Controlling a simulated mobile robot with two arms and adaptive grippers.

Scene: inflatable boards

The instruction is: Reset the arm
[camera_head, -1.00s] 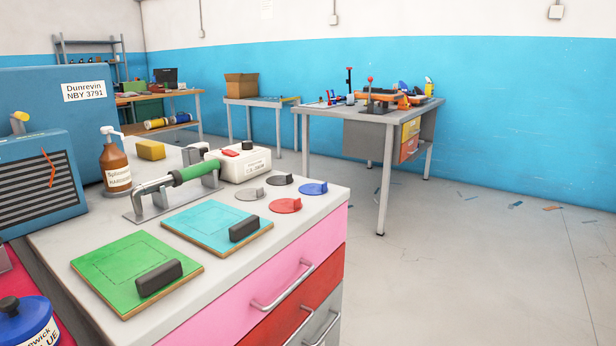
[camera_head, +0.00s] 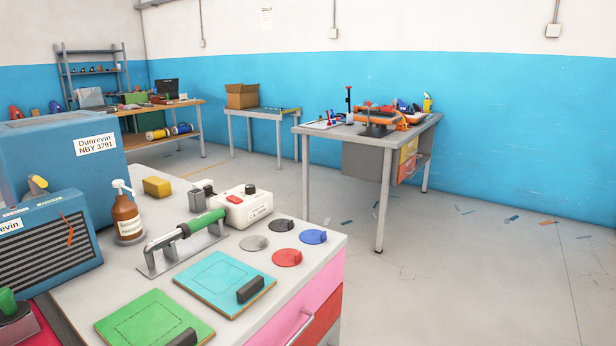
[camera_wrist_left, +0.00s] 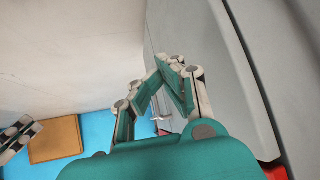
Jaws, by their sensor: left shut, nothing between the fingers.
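My left gripper (camera_wrist_left: 167,70) shows only in the left wrist view. Its green-padded fingers lean together with their tips meeting, shut and empty. It appears beside a grey surface (camera_wrist_left: 245,70) on the right of that view. In the head view, a metal bar with a green grip (camera_head: 203,222) is mounted on a grey plate on the near workbench (camera_head: 225,243).
On the bench lie a green board (camera_head: 150,322), a cyan board (camera_head: 218,283), several coloured discs, a white box (camera_head: 243,207) and a brown pump bottle (camera_head: 126,217). A blue machine (camera_head: 60,155) stands at left. Further tables stand behind. The floor (camera_head: 480,280) at right is mostly clear.

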